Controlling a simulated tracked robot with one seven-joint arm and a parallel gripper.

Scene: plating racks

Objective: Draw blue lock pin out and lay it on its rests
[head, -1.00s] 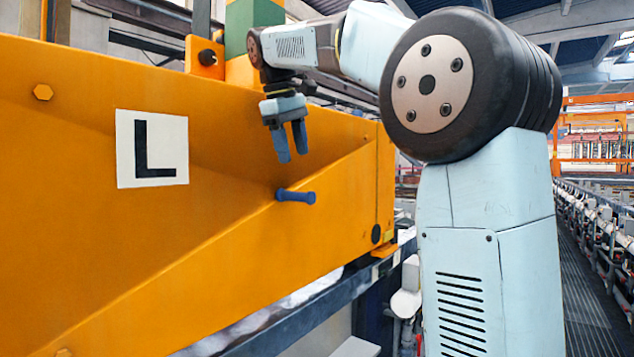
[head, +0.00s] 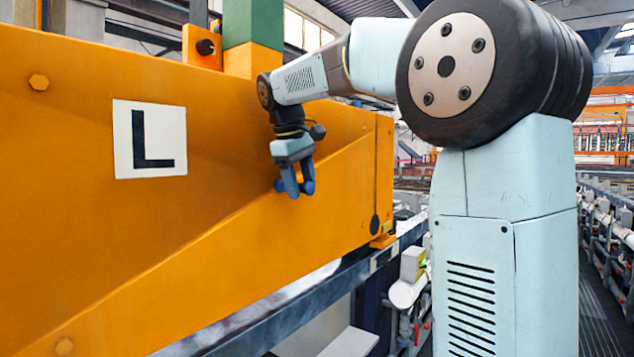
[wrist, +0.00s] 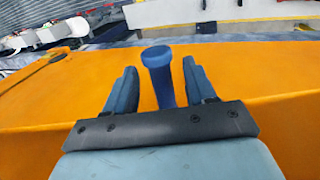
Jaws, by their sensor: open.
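The blue lock pin (wrist: 161,76) sticks out of the orange beam (head: 230,150), its round head outward. In the wrist view the pin stands between the two blue fingers of my gripper (wrist: 158,84), with a gap on each side. My gripper (head: 295,188) is open around the pin in the head view, where the fingers hide most of the pin. I cannot make out the pin's rests in either view.
A white plate marked L (head: 150,138) is on the beam, left of my gripper. An orange bracket with a dark bolt (head: 204,46) and a green post (head: 252,22) stand at the beam's top. A dark rail (head: 300,318) runs below the beam.

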